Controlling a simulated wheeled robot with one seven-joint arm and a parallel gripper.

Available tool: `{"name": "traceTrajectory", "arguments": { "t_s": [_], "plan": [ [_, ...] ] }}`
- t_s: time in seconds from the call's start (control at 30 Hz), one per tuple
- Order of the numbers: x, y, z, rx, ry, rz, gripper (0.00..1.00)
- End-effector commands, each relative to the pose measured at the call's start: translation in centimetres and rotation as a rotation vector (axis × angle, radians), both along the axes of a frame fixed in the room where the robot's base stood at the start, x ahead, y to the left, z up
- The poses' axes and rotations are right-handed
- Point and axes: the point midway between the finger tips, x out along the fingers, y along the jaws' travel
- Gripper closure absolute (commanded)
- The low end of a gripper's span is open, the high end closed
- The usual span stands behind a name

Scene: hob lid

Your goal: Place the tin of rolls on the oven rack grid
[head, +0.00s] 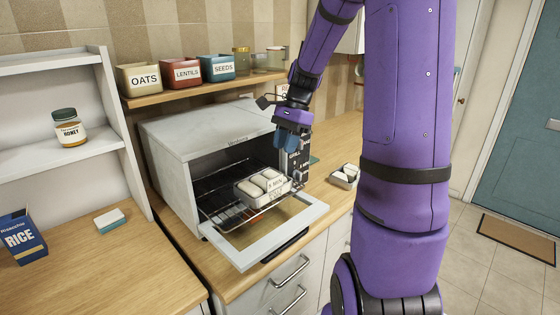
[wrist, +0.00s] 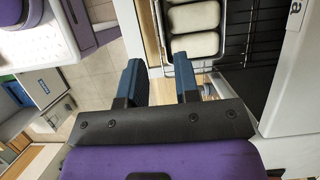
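A metal tin of pale rolls (head: 263,186) with a "5 MIN" label sits on the wire oven rack (head: 226,216), near the oven's open front. The tin looks level. In the wrist view, the rolls (wrist: 195,30) show at the top, with the rack's bars (wrist: 262,38) to their right. My gripper (head: 289,146) is above and behind the tin's right end in the head view, apart from it. In the wrist view, my gripper's fingers (wrist: 160,80) are spread with nothing between them.
The oven door (head: 265,238) is folded down over the counter edge. A second small tin with pale contents (head: 345,176) stands on the counter right of the oven. A shelf (head: 195,90) with oats, lentils and seeds boxes runs above the oven. The left counter holds a rice box (head: 22,238).

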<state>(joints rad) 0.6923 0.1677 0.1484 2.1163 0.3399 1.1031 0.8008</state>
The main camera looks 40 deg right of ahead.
Motion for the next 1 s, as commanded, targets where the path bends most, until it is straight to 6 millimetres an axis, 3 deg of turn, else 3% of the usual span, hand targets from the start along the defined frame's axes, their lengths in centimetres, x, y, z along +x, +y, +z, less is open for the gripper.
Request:
{"name": "traceTrajectory", "arguments": {
  "t_s": [0.2,0.33,0.57,0.8,1.0],
  "plan": [
    [0.0,-0.6,1.7,-0.002,-0.002,0.005,0.71],
    [-0.5,0.8,3.0,-0.035,-0.031,0.070,0.71],
    [-3.5,6.6,6.8,-0.183,-0.172,0.378,0.71],
    [-8.3,12.0,9.9,-0.345,-0.340,0.740,0.71],
    [-12.8,15.2,11.3,-0.474,-0.481,1.038,0.71]
  ]
}}
